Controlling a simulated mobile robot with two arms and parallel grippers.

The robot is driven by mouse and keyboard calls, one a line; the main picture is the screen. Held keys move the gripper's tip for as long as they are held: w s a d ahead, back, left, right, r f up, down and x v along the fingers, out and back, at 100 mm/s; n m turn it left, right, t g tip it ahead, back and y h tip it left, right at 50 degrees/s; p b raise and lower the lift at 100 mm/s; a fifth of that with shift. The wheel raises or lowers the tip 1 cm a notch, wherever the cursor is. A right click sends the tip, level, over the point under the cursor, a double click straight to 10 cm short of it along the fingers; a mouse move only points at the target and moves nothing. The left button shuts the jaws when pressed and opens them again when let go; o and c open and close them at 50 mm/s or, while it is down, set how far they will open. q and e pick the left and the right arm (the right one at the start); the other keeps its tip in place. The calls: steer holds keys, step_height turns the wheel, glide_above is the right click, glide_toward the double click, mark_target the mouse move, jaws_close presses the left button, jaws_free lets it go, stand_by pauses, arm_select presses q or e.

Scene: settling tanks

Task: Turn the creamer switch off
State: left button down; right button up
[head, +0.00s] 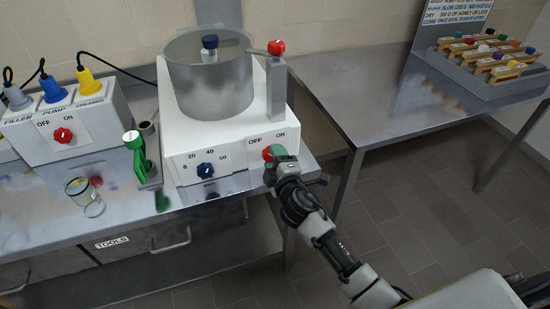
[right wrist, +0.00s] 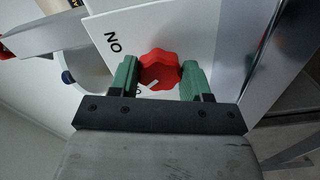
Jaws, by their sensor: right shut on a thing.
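The creamer (head: 215,100) is a white box with a steel bowl on top, standing on the steel bench. Its red switch knob (head: 267,154) sits on the front, under the OFF and ON lettering. My right gripper (head: 271,157) is at this knob. In the right wrist view, the red knob (right wrist: 159,66) lies between the green fingers of my right gripper (right wrist: 160,78), which is shut on it. A white mark shows on the knob's lower left side, towards partly hidden lettering; ON is at upper left. My left gripper is not in view.
A numbered dial (head: 206,170) sits left of the switch. A socket box (head: 75,122) with three plugs has another red OFF/ON knob (head: 63,135). Another table (head: 385,95) is at right.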

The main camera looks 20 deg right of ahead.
steer(key=o, duration=0.9)
steer(key=s+b, duration=0.1)
steer(key=s, duration=0.9)
steer(key=shift+s+d, duration=0.15)
steer(key=shift+s, duration=0.25)
steer(key=shift+f, duration=0.1)
steer(key=s+d+f+m+g, duration=0.25)
steer(key=s+f+g, duration=0.2)
steer(key=f, duration=1.15)
steer(key=s+d+f+m+g, duration=0.1)
steer(key=s+f+m+g, duration=0.4)
steer(key=f, duration=1.1)
steer(key=s+f+m+g, duration=0.1)
steer(key=s+f+g, duration=0.1)
steer(key=s+f, duration=0.4)
steer(key=s+d+f+m+g, duration=0.1)
steer(key=s+f, duration=0.4)
steer(key=s, duration=0.9)
steer(key=s+d+f+m+g, duration=0.1)
steer(key=s+f+m+g, duration=0.2)
steer(key=s+f, duration=0.3)
steer(key=shift+s+d+f+g+h, duration=0.1)
steer(key=shift+s+g, duration=0.15)
steer(key=shift+s, duration=0.55)
steer(key=shift+s+a+f+g+h, duration=0.1)
steer(key=shift+s+g, duration=0.15)
steer(key=shift+s, duration=0.55)
steer(key=shift+s+d+f+g+h, duration=0.1)
steer(key=shift+s+g, duration=0.15)
steer(key=shift+s, duration=0.55)
